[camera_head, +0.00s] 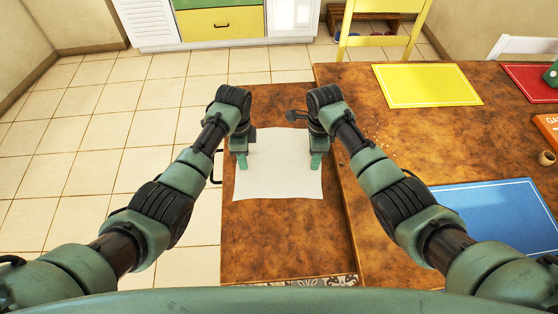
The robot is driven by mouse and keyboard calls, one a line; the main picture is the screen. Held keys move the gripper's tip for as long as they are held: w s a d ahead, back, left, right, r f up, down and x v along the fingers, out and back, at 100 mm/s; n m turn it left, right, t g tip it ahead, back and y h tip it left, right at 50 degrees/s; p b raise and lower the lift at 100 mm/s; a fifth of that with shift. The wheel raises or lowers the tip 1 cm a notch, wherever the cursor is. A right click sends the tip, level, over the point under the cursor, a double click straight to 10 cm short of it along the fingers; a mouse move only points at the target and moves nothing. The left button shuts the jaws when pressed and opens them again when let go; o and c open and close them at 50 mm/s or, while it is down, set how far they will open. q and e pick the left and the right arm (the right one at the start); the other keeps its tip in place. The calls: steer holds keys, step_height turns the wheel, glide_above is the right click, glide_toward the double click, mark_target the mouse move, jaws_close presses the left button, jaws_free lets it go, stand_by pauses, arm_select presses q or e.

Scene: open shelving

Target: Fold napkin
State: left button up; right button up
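The white napkin (279,175) lies flat and unfolded on a brown wooden surface in the head view. My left gripper (241,164) is over the napkin's left edge, and my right gripper (316,162) is over its right edge. Both point down, around the middle to far part of the side edges. Their fingertips look close to the cloth, but I cannot tell if they touch or pinch it. The napkin's far corners are partly hidden by the grippers and wrists.
A higher or adjoining table on the right holds a yellow placemat (427,85), a blue placemat (497,217), a red placemat (533,83) and an orange box (547,128). A yellow chair (384,40) stands behind. Bare wood (285,235) lies in front of the napkin.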

arm_select(q)
jaws_close()
arm_select(e)
steer(key=shift+f, duration=0.1)
jaws_close()
